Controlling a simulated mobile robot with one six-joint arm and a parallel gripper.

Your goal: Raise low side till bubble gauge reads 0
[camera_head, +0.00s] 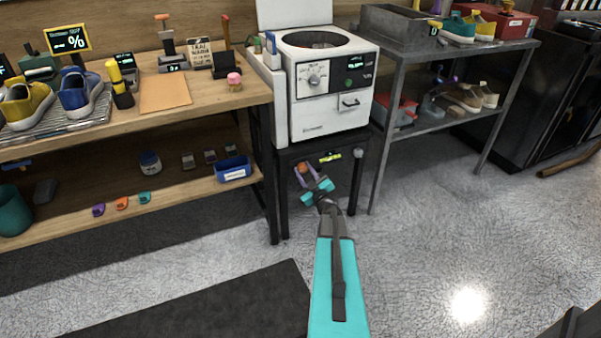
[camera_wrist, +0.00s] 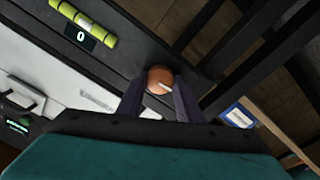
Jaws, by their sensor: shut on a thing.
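The bubble gauge (camera_head: 330,156) is a yellow-green vial on the front rail of the black stand (camera_head: 361,178) under the white machine (camera_head: 330,110). In the wrist view the gauge (camera_wrist: 85,23) has a small dark display (camera_wrist: 80,37) that reads 0. My gripper (camera_head: 306,178) is at the stand's left front corner. Its dark fingers (camera_wrist: 160,92) are shut on a round orange-copper knob (camera_wrist: 158,73), seen end-on with a pale mark on it. A grey knob (camera_head: 358,153) sits at the stand's right front corner.
A wooden workbench (camera_head: 190,105) with a lower shelf stands close on the left, holding a blue bin (camera_head: 234,168). A grey metal rack (camera_head: 390,160) stands close on the right. The floor (camera_head: 440,240) in front is clear apart from a dark mat (camera_head: 220,310).

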